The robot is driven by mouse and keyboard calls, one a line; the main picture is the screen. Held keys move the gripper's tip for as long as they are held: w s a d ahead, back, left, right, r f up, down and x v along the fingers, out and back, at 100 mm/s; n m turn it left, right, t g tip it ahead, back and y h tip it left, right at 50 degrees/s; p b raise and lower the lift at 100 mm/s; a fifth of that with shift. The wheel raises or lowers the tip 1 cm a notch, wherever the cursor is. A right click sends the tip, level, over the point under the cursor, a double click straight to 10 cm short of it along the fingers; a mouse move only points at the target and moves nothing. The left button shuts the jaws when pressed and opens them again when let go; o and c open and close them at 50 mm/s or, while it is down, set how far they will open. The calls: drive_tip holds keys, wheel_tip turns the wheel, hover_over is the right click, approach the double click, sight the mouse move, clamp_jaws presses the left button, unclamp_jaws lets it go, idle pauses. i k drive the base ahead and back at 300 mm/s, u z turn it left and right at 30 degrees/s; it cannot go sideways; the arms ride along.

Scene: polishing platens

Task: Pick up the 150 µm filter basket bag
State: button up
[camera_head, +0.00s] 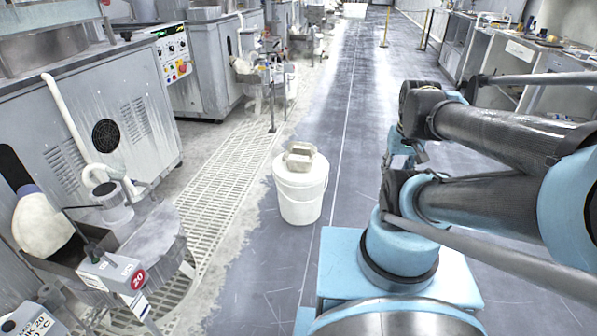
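A white, rounded, cloth-like bag (42,226) sits at the left edge, beside the near machine, at a grey trough. It has a bluish-purple part at its top. No 150 µm marking can be read on it, so I cannot tell if it is the filter basket bag the task names. Another whitish, bag-like shape (247,72) shows farther off by the second machine, too small to make out. My arm is folded on the right side, far from both. My gripper (404,156) seems to be at the folded arm's end, partly hidden; its fingers are unclear.
A white bucket (301,198) with a beige block-like thing (299,156) on its lid stands on the floor ahead. A floor grating (215,190) runs along the machines at left. A grey box marked 20 (112,272) stands at the lower left. The dark aisle ahead is clear.

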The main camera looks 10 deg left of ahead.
sight(300, 157)
drive_tip(key=k, duration=1.4)
drive_tip(key=u, duration=0.45)
drive_tip(key=i, duration=1.65)
